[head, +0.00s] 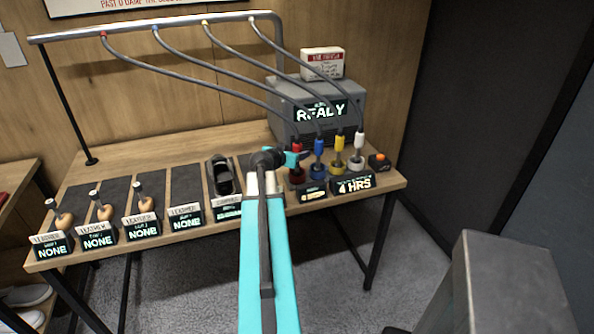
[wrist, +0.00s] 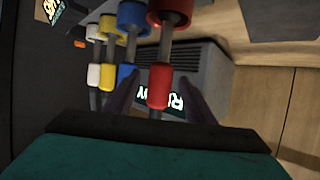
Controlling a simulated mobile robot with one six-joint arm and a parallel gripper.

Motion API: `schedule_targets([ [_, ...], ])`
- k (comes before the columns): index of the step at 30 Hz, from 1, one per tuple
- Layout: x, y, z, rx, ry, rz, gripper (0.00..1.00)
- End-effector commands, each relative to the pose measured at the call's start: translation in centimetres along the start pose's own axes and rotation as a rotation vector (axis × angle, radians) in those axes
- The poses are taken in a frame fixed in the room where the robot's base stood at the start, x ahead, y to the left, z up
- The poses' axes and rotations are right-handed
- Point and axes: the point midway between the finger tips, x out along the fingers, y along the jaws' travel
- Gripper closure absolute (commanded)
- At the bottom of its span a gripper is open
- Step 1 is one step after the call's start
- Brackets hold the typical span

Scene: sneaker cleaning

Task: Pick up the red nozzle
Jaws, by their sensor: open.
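The red nozzle (head: 297,147) hangs on a grey hose and stands upright in its red-rimmed holder (head: 296,178), leftmost of the row on the bench. My gripper (head: 296,157) is at the red nozzle, reaching in from the left in the head view and hiding part of it. In the wrist view the red nozzle (wrist: 159,86) lies between the two spread dark fingers, with a visible gap on each side. My gripper is open and holds nothing. The red holder (wrist: 170,12) shows at the top of the wrist view.
Blue (head: 319,147), yellow (head: 339,144) and white (head: 359,140) nozzles stand close to the right. A grey machine (head: 353,92) reading READY is behind. A black shoe (head: 222,176) and several brushes (head: 104,211) are left. An orange button (head: 379,157) is at right.

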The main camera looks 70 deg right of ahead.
Motion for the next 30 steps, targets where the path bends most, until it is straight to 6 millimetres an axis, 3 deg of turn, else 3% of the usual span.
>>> schedule_targets([
  [7,0.9,-0.1,-0.3,0.000,0.000,0.000,0.50],
  [21,4.9,-0.1,-0.3,-0.001,0.000,0.000,0.50],
  [30,5.1,-0.1,-0.1,-0.001,0.000,-0.002,0.50],
])
